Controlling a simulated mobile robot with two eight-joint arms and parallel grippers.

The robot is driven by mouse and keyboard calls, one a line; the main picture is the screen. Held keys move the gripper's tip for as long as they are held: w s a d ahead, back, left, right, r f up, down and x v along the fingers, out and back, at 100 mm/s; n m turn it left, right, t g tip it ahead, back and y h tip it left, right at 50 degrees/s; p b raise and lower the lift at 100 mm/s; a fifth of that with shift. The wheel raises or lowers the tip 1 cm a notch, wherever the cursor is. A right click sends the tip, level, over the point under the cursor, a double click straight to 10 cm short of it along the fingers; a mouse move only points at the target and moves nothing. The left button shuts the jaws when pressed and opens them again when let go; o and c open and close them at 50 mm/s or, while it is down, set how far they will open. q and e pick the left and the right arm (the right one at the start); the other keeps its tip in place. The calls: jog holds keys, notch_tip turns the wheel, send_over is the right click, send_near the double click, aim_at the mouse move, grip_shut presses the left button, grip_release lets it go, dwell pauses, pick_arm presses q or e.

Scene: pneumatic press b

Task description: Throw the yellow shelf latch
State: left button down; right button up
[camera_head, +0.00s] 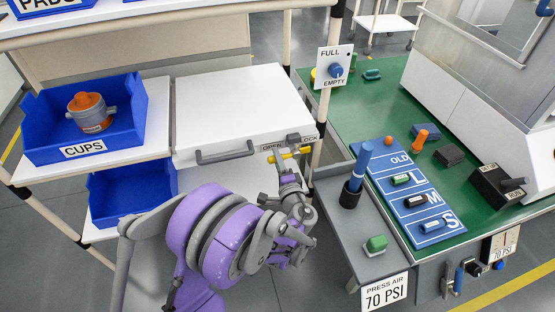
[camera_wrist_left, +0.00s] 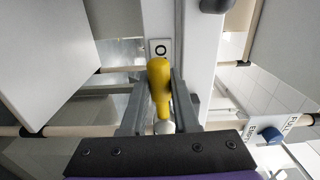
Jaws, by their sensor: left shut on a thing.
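The yellow shelf latch (camera_head: 290,154) is a small yellow handle on the front right corner of the white box-like shelf unit (camera_head: 225,105), below the labels OPEN and LOCK. In the head view my left gripper (camera_head: 286,163) is at the latch and partly covers it. In the left wrist view the latch handle (camera_wrist_left: 161,88) lies between the two grey fingers of my left gripper (camera_wrist_left: 160,110), which are closed around it. My right gripper is not in view.
A grey handle (camera_head: 225,154) is on the unit's front. A blue CUPS bin (camera_head: 50,150) stands on the left shelf. A FULL/EMPTY sign (camera_head: 333,66) hangs on the post to the right. The green bench (camera_head: 385,110) with several small parts is further right.

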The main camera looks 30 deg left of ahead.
pick_arm(q)
jog(key=shift+r+m, duration=0.15)
jog(key=shift+m, duration=0.15)
jog(key=c, duration=0.7)
grip_release()
jog(key=shift+o, duration=0.2)
jog(key=v, duration=1.1)
jog(key=shift+p, duration=0.4)
jog(key=shift+a, duration=0.1)
